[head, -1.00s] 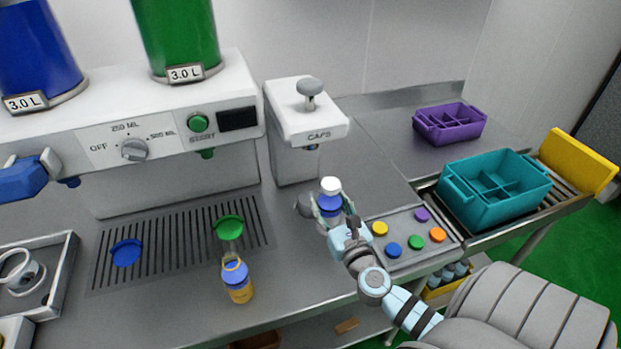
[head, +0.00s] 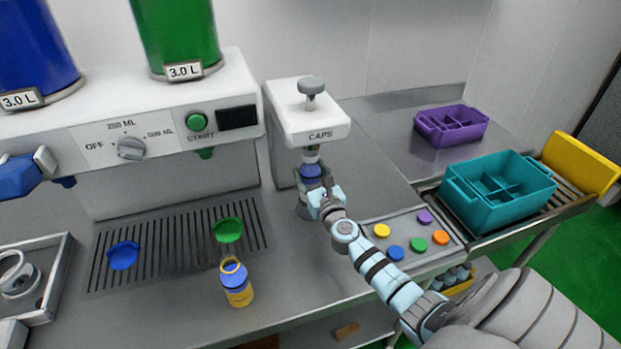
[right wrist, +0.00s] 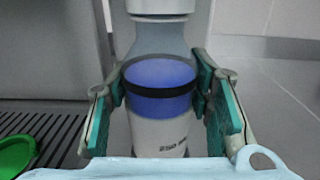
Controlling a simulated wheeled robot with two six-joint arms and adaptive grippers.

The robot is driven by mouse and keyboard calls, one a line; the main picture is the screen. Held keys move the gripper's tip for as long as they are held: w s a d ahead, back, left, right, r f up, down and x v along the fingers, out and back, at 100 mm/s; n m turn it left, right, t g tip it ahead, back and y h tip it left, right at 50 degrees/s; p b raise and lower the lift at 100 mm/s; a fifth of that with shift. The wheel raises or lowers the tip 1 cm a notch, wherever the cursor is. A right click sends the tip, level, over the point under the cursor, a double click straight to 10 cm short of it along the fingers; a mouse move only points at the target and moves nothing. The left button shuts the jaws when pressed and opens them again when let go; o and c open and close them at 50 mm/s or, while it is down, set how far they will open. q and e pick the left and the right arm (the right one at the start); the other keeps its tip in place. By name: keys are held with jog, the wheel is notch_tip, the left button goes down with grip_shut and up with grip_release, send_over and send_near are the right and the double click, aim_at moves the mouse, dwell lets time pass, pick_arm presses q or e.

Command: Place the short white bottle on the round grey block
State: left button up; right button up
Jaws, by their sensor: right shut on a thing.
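The short white bottle (head: 312,171) is in my right gripper (head: 314,185), under the nozzle of the CAPS dispenser. In the right wrist view the bottle (right wrist: 160,135) stands upright, with a white lower part, a blue band and a clear shoulder under a white top. Both fingers of the gripper (right wrist: 163,92) are shut on its sides. The round grey block (head: 302,210) is below the dispenser and is partly hidden by the gripper and bottle. I cannot tell whether the bottle's base touches it. My left gripper is not in view.
The CAPS dispenser (head: 308,125) stands close above the bottle. A yellow-and-blue bottle (head: 237,284) stands on the counter to the left, near a green disc (head: 228,230) and a blue disc (head: 123,255). A panel of coloured buttons (head: 408,262) lies to the right.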

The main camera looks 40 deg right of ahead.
jog(key=shift+f, duration=0.3)
jog(key=shift+r, duration=0.15)
jog(key=o, duration=1.4)
jog(key=shift+f, duration=0.2)
jog(key=shift+c, duration=0.2)
jog(key=shift+s+r, duration=0.2)
jog(key=p+v, duration=0.1)
jog(key=v, duration=1)
jog(key=shift+s+a, duration=0.2)
jog(key=shift+s, duration=0.15)
